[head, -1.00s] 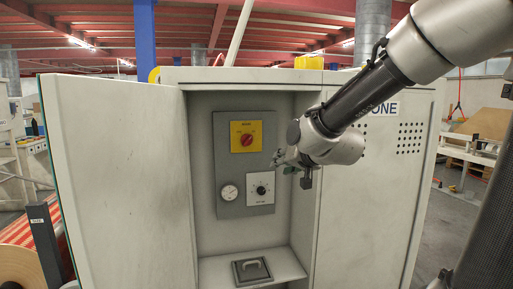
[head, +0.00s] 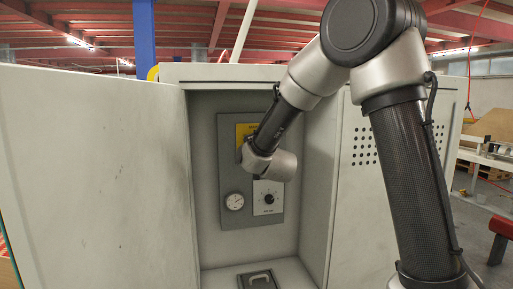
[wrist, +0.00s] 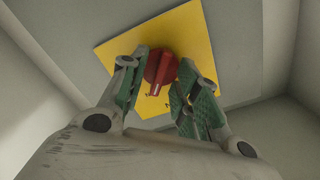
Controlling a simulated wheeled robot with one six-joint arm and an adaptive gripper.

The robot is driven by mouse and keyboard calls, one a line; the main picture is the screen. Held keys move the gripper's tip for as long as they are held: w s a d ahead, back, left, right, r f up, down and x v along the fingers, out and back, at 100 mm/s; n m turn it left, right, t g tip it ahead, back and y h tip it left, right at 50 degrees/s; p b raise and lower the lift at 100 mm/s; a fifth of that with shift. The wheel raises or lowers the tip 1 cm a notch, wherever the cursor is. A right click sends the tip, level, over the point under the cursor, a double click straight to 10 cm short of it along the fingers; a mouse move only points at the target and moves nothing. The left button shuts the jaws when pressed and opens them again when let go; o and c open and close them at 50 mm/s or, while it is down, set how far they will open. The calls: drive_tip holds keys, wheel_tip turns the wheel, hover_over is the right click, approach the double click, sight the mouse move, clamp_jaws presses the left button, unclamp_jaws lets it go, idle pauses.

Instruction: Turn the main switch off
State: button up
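The main switch is a red rotary knob (wrist: 161,68) on a yellow plate (wrist: 205,28). In the head view the yellow plate (head: 244,130) shows only in part, and my wrist hides the knob. In the wrist view my gripper (wrist: 163,75) has its two green-padded fingers on either side of the red knob. The left finger lies close against the knob. The right finger is near its other side, and I cannot tell whether both touch it. In the head view my gripper's fingers are hidden behind my wrist.
The yellow plate sits on a grey panel (head: 231,165) inside an open cabinet. The open cabinet door (head: 95,170) stands at left.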

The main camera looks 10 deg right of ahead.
clamp_jaws()
drive_tip(key=shift+n, duration=8)
